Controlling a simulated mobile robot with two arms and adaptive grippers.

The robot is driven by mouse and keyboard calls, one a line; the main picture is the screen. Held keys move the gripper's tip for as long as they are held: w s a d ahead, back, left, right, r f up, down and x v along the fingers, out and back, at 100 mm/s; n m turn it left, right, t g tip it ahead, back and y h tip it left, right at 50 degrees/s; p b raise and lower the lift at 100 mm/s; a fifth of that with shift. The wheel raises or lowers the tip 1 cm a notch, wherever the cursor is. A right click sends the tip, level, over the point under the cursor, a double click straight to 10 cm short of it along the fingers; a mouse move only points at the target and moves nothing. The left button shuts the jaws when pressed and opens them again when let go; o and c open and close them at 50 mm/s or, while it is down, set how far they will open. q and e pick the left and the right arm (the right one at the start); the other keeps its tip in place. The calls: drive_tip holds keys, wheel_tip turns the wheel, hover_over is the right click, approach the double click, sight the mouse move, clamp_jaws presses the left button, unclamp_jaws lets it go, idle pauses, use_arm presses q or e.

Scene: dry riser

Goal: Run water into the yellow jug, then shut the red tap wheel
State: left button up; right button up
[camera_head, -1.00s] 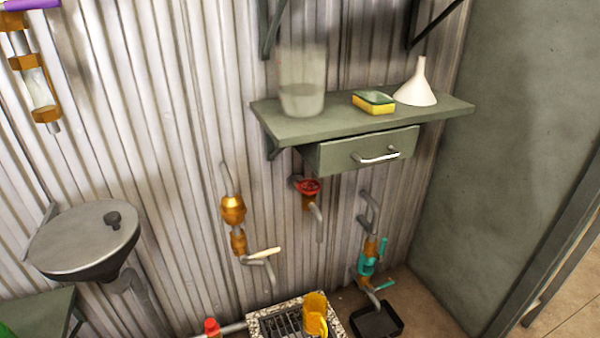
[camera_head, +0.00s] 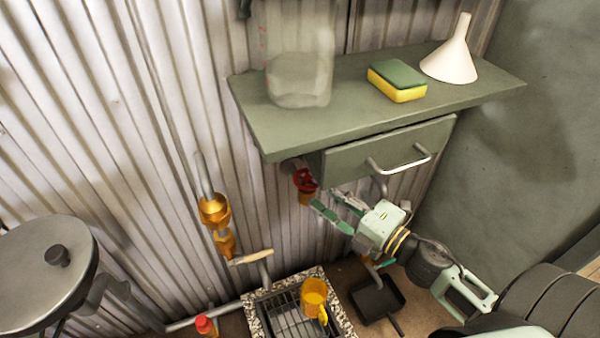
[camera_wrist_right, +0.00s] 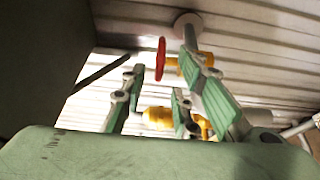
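The red tap wheel (camera_head: 305,181) is on the corrugated wall, just below the shelf and left of the drawer. The yellow jug (camera_head: 314,295) stands on the floor drain grate (camera_head: 285,322); I cannot tell whether it holds water. My right gripper (camera_head: 329,202) is open and empty, its fingertips just right of and below the red wheel, partly covering the tap's spout. In the right wrist view the red wheel (camera_wrist_right: 161,58) shows edge-on beyond the gap between the open fingers (camera_wrist_right: 162,85). My left gripper is not in view.
The shelf (camera_head: 340,120) and its drawer (camera_head: 390,150) overhang close above my right gripper. A clear container (camera_head: 300,75), a sponge (camera_head: 397,80) and a funnel (camera_head: 452,52) stand on the shelf. A brass valve (camera_head: 215,212) is to the left; a dark tray (camera_head: 377,300) lies below.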

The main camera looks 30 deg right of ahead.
sight(297, 172)
drive_tip(key=shift+x, duration=3.65)
clamp_jaws()
